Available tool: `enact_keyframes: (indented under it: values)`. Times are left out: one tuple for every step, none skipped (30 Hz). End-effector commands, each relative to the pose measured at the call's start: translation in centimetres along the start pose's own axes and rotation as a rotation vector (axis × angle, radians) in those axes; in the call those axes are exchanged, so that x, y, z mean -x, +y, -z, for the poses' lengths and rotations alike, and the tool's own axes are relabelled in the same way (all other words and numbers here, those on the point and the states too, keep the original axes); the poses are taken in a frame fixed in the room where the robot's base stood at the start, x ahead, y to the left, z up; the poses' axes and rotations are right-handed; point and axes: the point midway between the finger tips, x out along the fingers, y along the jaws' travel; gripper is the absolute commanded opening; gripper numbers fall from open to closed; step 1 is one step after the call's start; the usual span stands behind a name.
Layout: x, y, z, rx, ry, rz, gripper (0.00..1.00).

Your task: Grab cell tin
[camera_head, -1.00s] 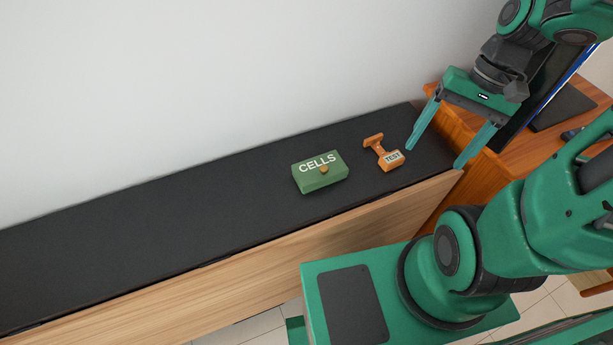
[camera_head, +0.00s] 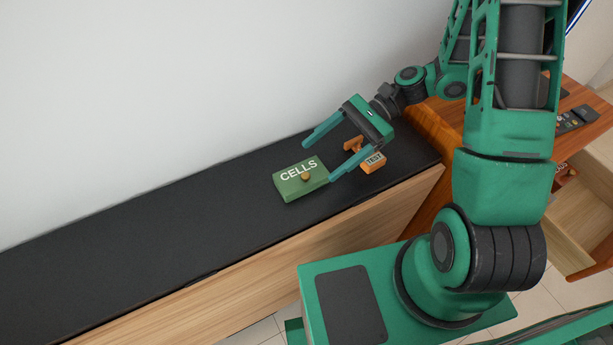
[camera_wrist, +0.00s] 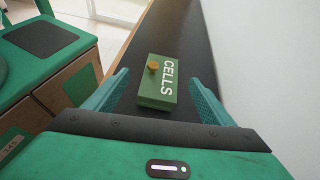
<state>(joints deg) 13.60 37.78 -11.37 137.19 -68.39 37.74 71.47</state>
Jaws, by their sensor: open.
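The cell tin (camera_head: 295,184) is a green box with white CELLS lettering and a round brass-coloured knob. It lies on the black counter top, near the front edge. My gripper (camera_head: 318,158) is open and empty, with its fingers pointing left toward the tin. In the head view the fingertips are close to the tin's right and back side. In the wrist view the tin (camera_wrist: 154,92) shows ahead, between the two spread fingers (camera_wrist: 160,90). I cannot tell whether a finger touches it.
An orange TEST stamp (camera_head: 372,162) stands on the counter just under my gripper, partly hidden. A white wall (camera_head: 150,90) runs along the back. The black counter (camera_head: 130,250) is clear to the left. A wooden desk (camera_head: 590,135) with a remote-like device (camera_head: 575,119) is at right.

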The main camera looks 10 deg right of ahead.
Motion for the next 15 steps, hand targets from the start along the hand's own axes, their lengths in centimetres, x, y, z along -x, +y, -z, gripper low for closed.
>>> enact_keyframes:
  values:
    - [-0.4,-0.2,0.1,-0.027,-0.022,0.003,0.77]
    - [-0.5,-0.3,0.1,-0.039,-0.031,0.004,0.77]
    - [-0.7,-0.4,0.1,-0.053,-0.041,0.006,0.77]
    - [-0.8,-0.5,0.0,-0.060,-0.047,0.007,0.77]
    - [-1.0,-0.5,0.0,-0.065,-0.051,0.007,0.77]
    - [-1.3,-0.6,0.0,-0.070,-0.055,0.007,0.77]
    - [-1.6,-0.6,-0.1,-0.073,-0.057,0.007,0.77]
    - [-2.0,-0.6,-0.1,-0.074,-0.058,0.007,0.77]
    - [-2.6,-0.6,-0.1,-0.075,-0.059,0.005,0.77]
    - [-3.1,-0.6,-0.2,-0.075,-0.059,0.005,0.77]
    - [-3.6,-0.5,-0.2,-0.075,-0.059,0.004,0.77]
    - [-4.2,-0.5,-0.2,-0.075,-0.057,0.004,0.77]
    - [-4.7,-0.6,-0.3,-0.074,-0.057,0.004,0.77]
    - [-5.0,-0.6,-0.3,-0.074,-0.057,0.003,0.77]
    - [-5.5,-0.6,-0.3,-0.073,-0.056,0.004,0.77]
